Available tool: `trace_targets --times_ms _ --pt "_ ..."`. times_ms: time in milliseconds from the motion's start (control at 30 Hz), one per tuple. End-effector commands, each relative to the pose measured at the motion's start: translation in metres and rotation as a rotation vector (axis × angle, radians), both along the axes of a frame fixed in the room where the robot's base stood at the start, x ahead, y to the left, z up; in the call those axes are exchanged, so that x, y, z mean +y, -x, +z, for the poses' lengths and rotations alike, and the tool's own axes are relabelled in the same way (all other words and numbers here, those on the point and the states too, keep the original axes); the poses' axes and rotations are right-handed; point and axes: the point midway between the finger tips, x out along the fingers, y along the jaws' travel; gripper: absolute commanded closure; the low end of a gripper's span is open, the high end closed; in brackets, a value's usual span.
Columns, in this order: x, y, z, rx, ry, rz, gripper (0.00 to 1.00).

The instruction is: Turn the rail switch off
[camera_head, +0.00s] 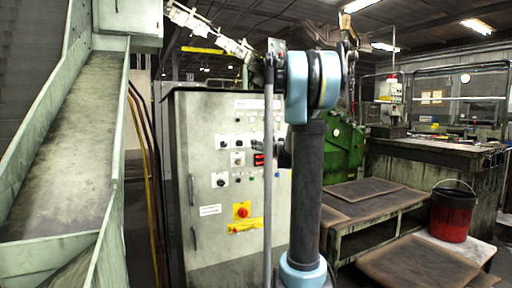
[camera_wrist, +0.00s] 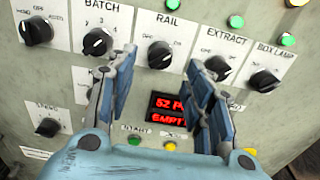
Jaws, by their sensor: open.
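The rail switch (camera_wrist: 159,54) is a black rotary knob on a white plate under the word RAIL, at upper centre of the wrist view. Which way its pointer is set is hard to tell. My gripper (camera_wrist: 161,60) is open and empty, with its two blue-and-grey fingers on either side of the knob in the picture. I see no finger touching the knob. In the head view, the control cabinet (camera_head: 207,120) carries the switches, and my arm hides part of its front. The rail switch cannot be singled out there.
The batch knob (camera_wrist: 98,41) is close left of the rail switch, and the extract knob (camera_wrist: 217,68) is close right. A red display (camera_wrist: 168,109) sits below. A red emergency knob (camera_head: 242,211) is lower on the cabinet. A metal chute (camera_head: 70,150) stands left; low tables (camera_head: 385,205) stand right.

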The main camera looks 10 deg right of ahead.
Motion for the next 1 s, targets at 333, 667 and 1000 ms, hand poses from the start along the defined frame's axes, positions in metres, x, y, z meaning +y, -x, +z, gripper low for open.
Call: trace_targets --times_ms 333,667,1000 --pt "0.012 -0.037 0.000 0.000 0.000 0.000 0.53" --pt "0.014 -0.043 0.000 0.000 0.000 0.000 0.53" --pt "0.014 -0.043 0.000 0.000 0.000 0.000 0.97"
